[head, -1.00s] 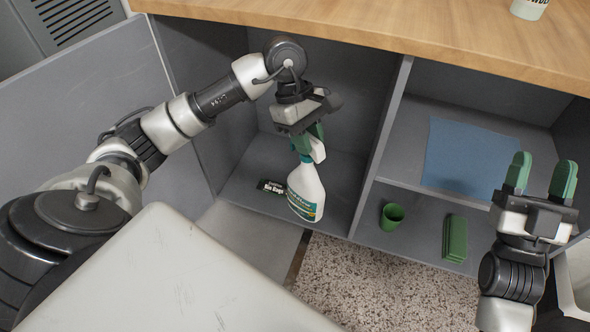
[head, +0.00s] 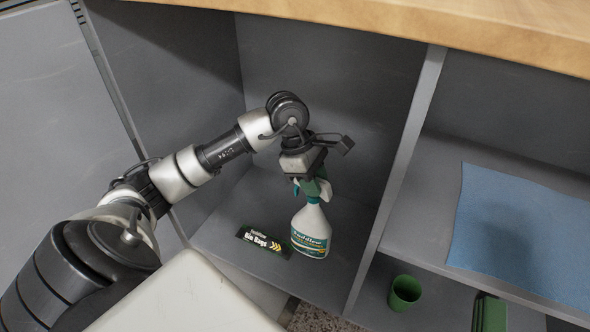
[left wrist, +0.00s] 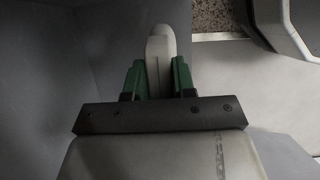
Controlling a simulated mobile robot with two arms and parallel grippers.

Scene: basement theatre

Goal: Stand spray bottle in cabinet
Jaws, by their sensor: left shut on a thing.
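The white spray bottle (head: 311,232) with a green label and green-and-white spray head is upright inside the left compartment of the grey cabinet (head: 400,165). My left gripper (head: 312,187) is shut on its spray head from above. In the left wrist view the gripper's green fingers (left wrist: 158,80) close on both sides of the pale spray head (left wrist: 160,55). The bottle's base is at or just above the compartment floor; I cannot tell whether it touches. My right gripper is not in view.
A black bin bags box (head: 263,241) lies on the compartment floor, just left of the bottle. Right of the divider, a blue cloth (head: 525,235) lies on a shelf. A green cup (head: 404,292) and a green block (head: 490,313) are below. The wooden countertop (head: 450,28) overhangs above.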

